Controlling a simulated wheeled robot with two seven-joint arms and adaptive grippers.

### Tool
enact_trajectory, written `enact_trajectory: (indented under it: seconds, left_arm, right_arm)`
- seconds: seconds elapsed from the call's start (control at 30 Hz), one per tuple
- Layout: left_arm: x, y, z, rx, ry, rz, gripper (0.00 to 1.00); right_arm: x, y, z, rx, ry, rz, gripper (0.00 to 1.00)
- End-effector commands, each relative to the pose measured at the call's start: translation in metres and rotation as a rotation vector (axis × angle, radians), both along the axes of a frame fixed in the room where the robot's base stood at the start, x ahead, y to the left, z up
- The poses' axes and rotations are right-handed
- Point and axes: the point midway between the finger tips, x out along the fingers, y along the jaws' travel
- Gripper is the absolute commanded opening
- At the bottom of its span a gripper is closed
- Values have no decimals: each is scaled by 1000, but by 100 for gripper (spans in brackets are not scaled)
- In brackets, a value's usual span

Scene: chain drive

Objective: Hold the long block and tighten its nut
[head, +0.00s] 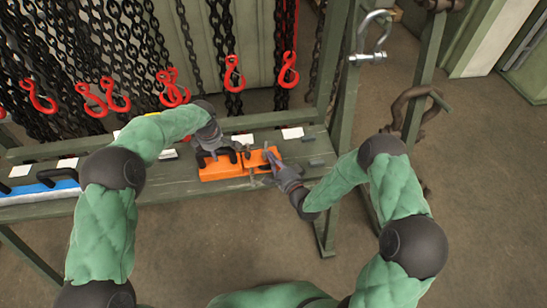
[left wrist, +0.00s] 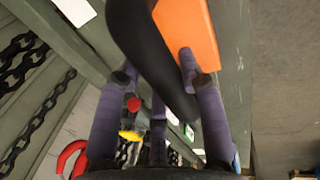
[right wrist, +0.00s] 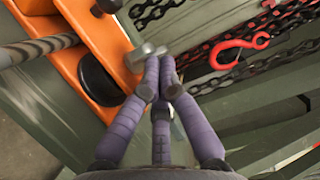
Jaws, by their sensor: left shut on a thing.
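The long orange block (head: 218,172) lies on the green bench. My left gripper (head: 222,158) is over it, shut on its black handle; the curved handle (left wrist: 150,50) passes between the fingers in the left wrist view, beside the orange face (left wrist: 188,28). A grey metal nut-like piece (right wrist: 146,56) stands at the edge of the orange parts in the right wrist view. My right gripper (right wrist: 160,88) has its fingertips together right beside this piece. Whether they touch it is unclear. In the head view the right gripper (head: 272,168) is at the right end of the orange parts.
A shorter orange block (head: 262,157) lies against the long one's right side. A threaded rod (right wrist: 38,48) crosses the right wrist view. Chains with red hooks (head: 233,75) hang behind the bench. A blue and white item (head: 40,192) lies at the left.

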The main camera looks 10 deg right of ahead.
Motion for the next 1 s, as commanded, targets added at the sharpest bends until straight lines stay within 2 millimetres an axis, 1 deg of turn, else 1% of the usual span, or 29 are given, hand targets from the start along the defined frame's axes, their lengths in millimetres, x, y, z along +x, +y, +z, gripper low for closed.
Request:
enact_trajectory:
  seconds: [0.4,1.0]
  left_arm:
    - [1,0,1,0,-2,0,0]
    - [0,-2,1,-2,-2,0,0]
  right_arm:
    - [-4,7,0,-3,1,-71,0]
    - [-6,16,-1,-3,1,-73,0]
